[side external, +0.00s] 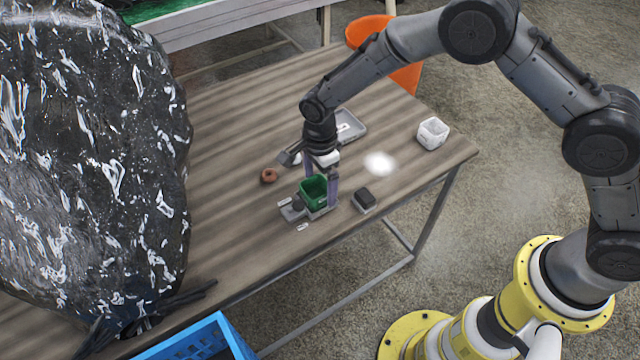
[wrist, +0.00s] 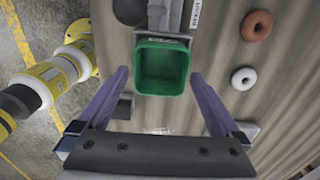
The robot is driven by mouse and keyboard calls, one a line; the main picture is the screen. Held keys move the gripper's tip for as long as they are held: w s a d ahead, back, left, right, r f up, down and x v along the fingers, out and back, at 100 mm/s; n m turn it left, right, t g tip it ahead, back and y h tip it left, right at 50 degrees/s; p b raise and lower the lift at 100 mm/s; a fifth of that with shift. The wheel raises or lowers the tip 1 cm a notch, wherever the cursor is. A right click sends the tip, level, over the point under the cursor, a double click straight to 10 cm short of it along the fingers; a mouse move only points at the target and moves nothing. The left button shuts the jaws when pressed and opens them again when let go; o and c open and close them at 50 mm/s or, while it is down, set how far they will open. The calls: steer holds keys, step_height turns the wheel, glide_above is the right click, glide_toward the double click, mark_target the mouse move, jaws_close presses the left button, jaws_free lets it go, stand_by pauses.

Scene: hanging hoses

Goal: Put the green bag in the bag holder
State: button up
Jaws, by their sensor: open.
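The green bag (side external: 313,188) is a small, open-topped green container, upright and looking empty. It also shows in the wrist view (wrist: 162,68). It stands at a grey device (side external: 293,211), apparently the bag holder, which also shows above the bag in the wrist view (wrist: 172,17). The bag's near wall seems to touch the holder; I cannot tell whether it is seated in it. My gripper (side external: 321,186) is open and points down over the bag. In the wrist view, its purple fingers (wrist: 160,73) flank the bag, with visible gaps on both sides.
A black block (side external: 364,200), brown ring (side external: 269,175) and white ring (wrist: 244,78) lie near the bag. A large shiny black mass (side external: 90,150) covers the left; a blue crate (side external: 205,338) is in front.

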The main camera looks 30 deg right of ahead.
step_height(320, 180, up, 11)
stand_by(0.3)
steer(key=shift+r, duration=0.1)
steer(key=s+d+r+n+t, duration=0.1)
steer(key=s+d+r+n, duration=0.35)
steer(key=d+r, duration=0.3)
steer(key=s+d+r+n+t, duration=0.2)
steer(key=s+d+r+n, duration=0.3)
steer(key=r, duration=0.4)
steer(key=s+d+n+t, duration=0.1)
steer(key=s+d+n, duration=0.3)
steer(key=s, duration=0.5)
steer(key=s+d+n+t, duration=0.1)
steer(key=s+d+n, duration=0.3)
steer(key=s, duration=0.6)
steer(key=shift+d+r+t, duration=0.25)
steer(key=shift+r+t, duration=0.05)
steer(key=shift+r, duration=0.1)
